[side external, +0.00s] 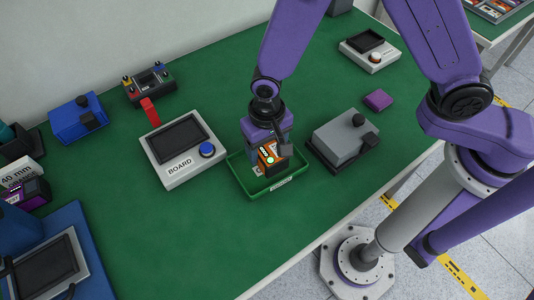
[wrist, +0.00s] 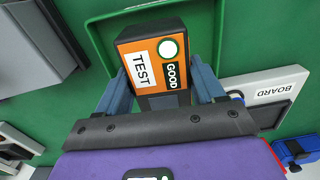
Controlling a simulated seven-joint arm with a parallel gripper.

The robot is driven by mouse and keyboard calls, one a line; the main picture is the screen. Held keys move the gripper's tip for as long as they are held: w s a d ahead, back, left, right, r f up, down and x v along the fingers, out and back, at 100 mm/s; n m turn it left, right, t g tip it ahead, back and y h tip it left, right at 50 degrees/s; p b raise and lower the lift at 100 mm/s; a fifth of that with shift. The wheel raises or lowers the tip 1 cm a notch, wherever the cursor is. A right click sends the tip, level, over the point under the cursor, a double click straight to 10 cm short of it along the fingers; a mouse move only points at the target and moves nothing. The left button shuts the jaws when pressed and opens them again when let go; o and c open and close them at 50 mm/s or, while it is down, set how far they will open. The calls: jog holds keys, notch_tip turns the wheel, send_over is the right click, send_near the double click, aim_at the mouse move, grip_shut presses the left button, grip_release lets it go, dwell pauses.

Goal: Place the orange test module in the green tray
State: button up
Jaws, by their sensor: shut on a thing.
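The orange test module (wrist: 158,58) has a white TEST label, a GOOD label and a pale green round light. In the wrist view my gripper (wrist: 164,85) has its two blue-grey fingers on either side of it, shut on it. In the side view the module (side external: 268,156) is in my gripper (side external: 270,146), over or inside the green tray (side external: 243,184). I cannot tell whether the module touches the tray floor. The tray's rim also shows in the wrist view (wrist: 98,38) around the module. My gripper hides part of the tray's far side.
The BOARD device (side external: 182,175) with a blue button stands just left of the tray. A grey box with a black knob (side external: 345,138) stands close on its right. A small purple block (side external: 378,100) lies beyond that box. The green tabletop in front is clear.

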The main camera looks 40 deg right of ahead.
aim_at(267, 156)
jog(key=shift+f, duration=1.75)
jog(key=shift+f, duration=0.15)
jog(key=o, duration=1.2)
notch_tip(267, 156, up, 11)
jog(key=shift+r, duration=0.7)
